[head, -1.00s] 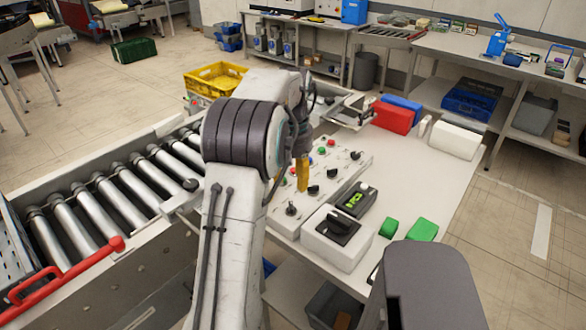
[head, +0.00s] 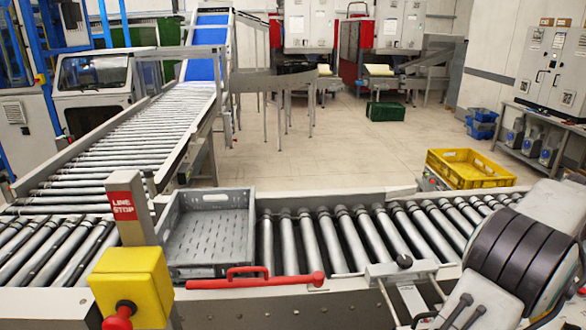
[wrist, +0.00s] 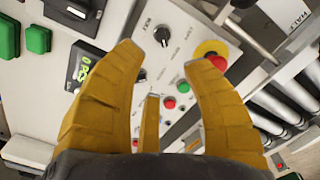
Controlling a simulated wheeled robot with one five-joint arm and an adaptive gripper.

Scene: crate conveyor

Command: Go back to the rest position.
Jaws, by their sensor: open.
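My gripper (wrist: 168,75) shows in the wrist view with its yellow fingers spread apart and nothing between them. It hangs over a control panel (wrist: 183,18) with black knobs, red and green buttons and a yellow-and-red stop button (wrist: 210,55). The gap between the fingers and the panel is hard to judge. In the head view only part of my arm shows at the right edge; my gripper is out of that picture.
A roller conveyor (head: 335,238) crosses the head view, bearing a grey crate (head: 212,196). A red bar (head: 255,282) runs along its front edge. A LINE STOP post (head: 125,207) and yellow box (head: 133,285) stand at front left. A yellow crate (head: 470,168) stands beyond the conveyor.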

